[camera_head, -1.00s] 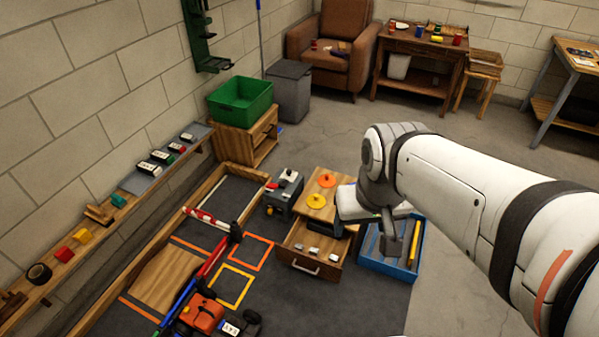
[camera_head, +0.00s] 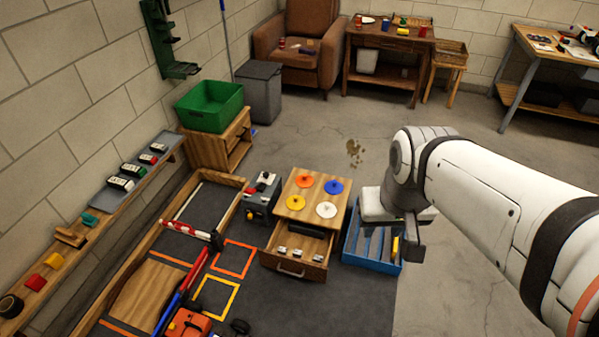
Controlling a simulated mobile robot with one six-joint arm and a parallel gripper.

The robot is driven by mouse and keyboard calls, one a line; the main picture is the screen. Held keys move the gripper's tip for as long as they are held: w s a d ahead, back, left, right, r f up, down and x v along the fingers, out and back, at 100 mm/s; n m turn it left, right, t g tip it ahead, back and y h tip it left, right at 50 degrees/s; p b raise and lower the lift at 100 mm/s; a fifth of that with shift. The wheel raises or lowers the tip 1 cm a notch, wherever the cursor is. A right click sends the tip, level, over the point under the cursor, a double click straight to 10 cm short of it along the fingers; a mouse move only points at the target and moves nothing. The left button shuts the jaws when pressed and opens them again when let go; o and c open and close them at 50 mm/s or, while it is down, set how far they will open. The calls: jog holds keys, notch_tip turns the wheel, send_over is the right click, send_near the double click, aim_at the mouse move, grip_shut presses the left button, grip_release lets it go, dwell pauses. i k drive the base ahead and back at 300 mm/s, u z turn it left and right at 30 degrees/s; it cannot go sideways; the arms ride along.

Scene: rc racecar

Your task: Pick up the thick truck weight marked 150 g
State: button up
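No marking reading 150 g is legible, so I cannot tell which thing is the thick truck weight. Several small grey pieces with pale labels, one of them a grey piece (camera_head: 282,250), lie in the open drawer (camera_head: 291,268) of the small wooden cabinet. Four coloured discs with knobs lie on the cabinet top: orange disc (camera_head: 305,181), blue disc (camera_head: 333,187), yellow disc (camera_head: 295,202) and white disc (camera_head: 326,209). My gripper (camera_head: 413,253) hangs right of the cabinet, over the right edge of the blue tray (camera_head: 372,262). Its fingers show edge-on, and I see nothing held.
A grey box-like device (camera_head: 261,199) stands left of the cabinet. The wooden-edged track with a red and blue barrier (camera_head: 183,285) and an orange vehicle (camera_head: 186,325) lies at lower left. A wall shelf (camera_head: 95,228) holds small items.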

aim_at(297, 253)
jog(key=i, duration=1.2)
jog(key=u, duration=0.6)
